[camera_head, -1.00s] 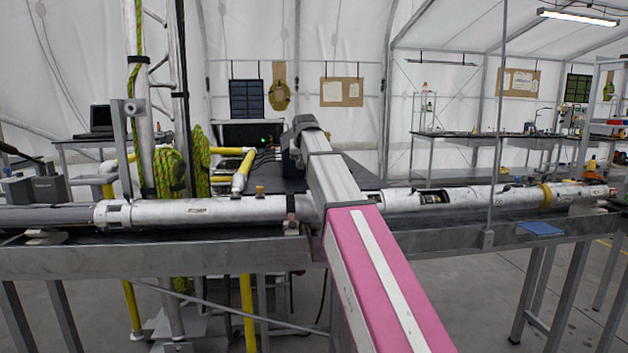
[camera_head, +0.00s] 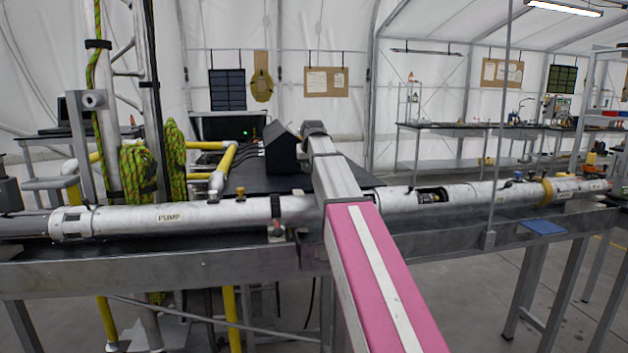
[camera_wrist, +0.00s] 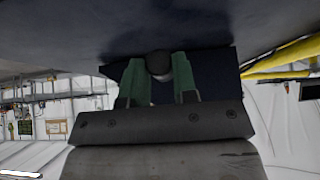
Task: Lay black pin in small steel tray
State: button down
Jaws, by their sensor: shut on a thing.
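In the wrist view, my gripper (camera_wrist: 158,72) has two green fingers closed around a dark, round-ended piece, the black pin (camera_wrist: 158,63). Only its end shows between the fingertips; the rest is hidden. A dark surface fills the top of that view, close to the fingertips; I cannot tell whether the pin touches it. In the head view my arm reaches forward over the long tube, and its gripper and the pin are hidden. I cannot make out the small steel tray in either view.
A long silver tube marked PUMP (camera_head: 170,218) lies across a steel beam (camera_head: 130,265) in front of me. A black table (camera_head: 255,178) stands behind it, with yellow pipes (camera_head: 226,160) and rope coils (camera_head: 138,172) at left. A blue pad (camera_head: 543,227) sits at right.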

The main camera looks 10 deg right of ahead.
jog(key=d, duration=0.1)
jog(key=d+f, duration=0.1)
jog(key=shift+w+d+f, duration=0.15)
jog(key=shift+d+f, duration=0.15)
jog(key=shift+f, duration=2)
jog(key=shift+f, duration=0.15)
jog(key=c, duration=0.9)
grip_release()
